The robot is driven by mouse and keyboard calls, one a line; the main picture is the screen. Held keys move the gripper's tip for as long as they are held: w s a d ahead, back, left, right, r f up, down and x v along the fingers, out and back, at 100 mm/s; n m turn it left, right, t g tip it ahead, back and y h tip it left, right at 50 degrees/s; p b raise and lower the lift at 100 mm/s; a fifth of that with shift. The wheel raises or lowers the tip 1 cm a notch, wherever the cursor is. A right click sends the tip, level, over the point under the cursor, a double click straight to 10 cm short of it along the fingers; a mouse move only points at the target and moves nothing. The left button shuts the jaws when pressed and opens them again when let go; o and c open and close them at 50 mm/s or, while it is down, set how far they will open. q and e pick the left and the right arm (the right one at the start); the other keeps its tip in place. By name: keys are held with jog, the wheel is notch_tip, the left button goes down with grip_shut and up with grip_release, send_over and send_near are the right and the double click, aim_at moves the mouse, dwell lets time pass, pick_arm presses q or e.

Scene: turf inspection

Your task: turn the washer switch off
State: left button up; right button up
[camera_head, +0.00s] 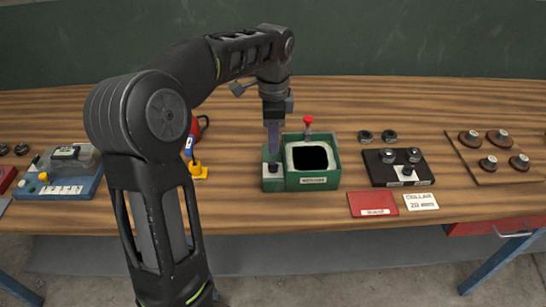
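A green box with a white-rimmed dark opening (290,158) stands on the wooden bench near the middle. It has a label on its front, too small to read. A small green block with a dark knob (272,168) joins its left side; this may be the washer switch, but its setting cannot be made out. My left gripper (273,150) points straight down just above this knob. Its fingers overlap in this view, so their opening and any contact with the knob are unclear. My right gripper is not in view.
A red-topped lever (308,123) rises behind the green box. A black plate with knobs (398,181) and a wooden board with round parts (460,145) lie to the right. A blue device (60,186) and a yellow piece (197,170) are on the left.

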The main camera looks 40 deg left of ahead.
aim_at(273, 163)
pick_arm(q)
notch_tip(273, 163, down, 7)
jog(key=shift+f+p, duration=0.15)
jog(key=shift+p, duration=0.15)
jog(key=shift+c, duration=0.5)
grip_shut()
